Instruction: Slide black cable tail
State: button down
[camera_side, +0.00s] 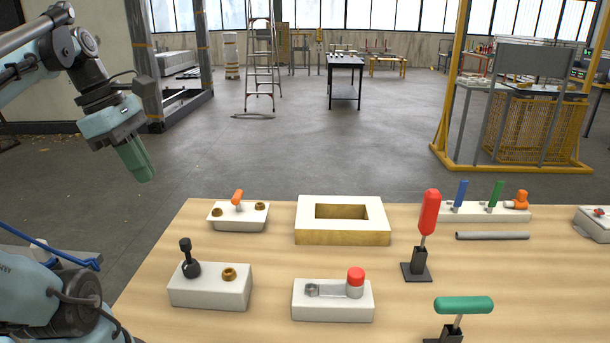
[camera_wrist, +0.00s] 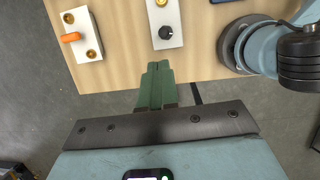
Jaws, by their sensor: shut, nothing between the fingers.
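A black piece (camera_side: 190,268) with a round base and a short upright stem ending in a knob is on a white block (camera_side: 212,290) at the table's near left. It is the only black tail-like part I see, beside a brass socket (camera_side: 229,274) on the same block. It also shows in the wrist view (camera_wrist: 166,32), beyond my fingertips. My gripper (camera_side: 147,178) has green fingers, shut and empty. It hangs in the air left of and above the table, well apart from the black piece. The shut fingers also show in the wrist view (camera_wrist: 156,66).
An orange lever (camera_side: 238,196) sits on a white block behind the black piece. A hollow white frame (camera_side: 340,205), a red-capped block (camera_side: 330,300), a red upright handle (camera_side: 430,212) and a green T-handle (camera_side: 463,305) stand to the right. Bare wood (camera_side: 275,262) lies between them.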

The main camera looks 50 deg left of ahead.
jog(key=n, duration=0.2)
send_over(183, 263)
notch_tip(183, 263, down, 12)
jog(key=shift+f, duration=0.15)
dwell(0.3)
jog(key=shift+f, duration=1.75)
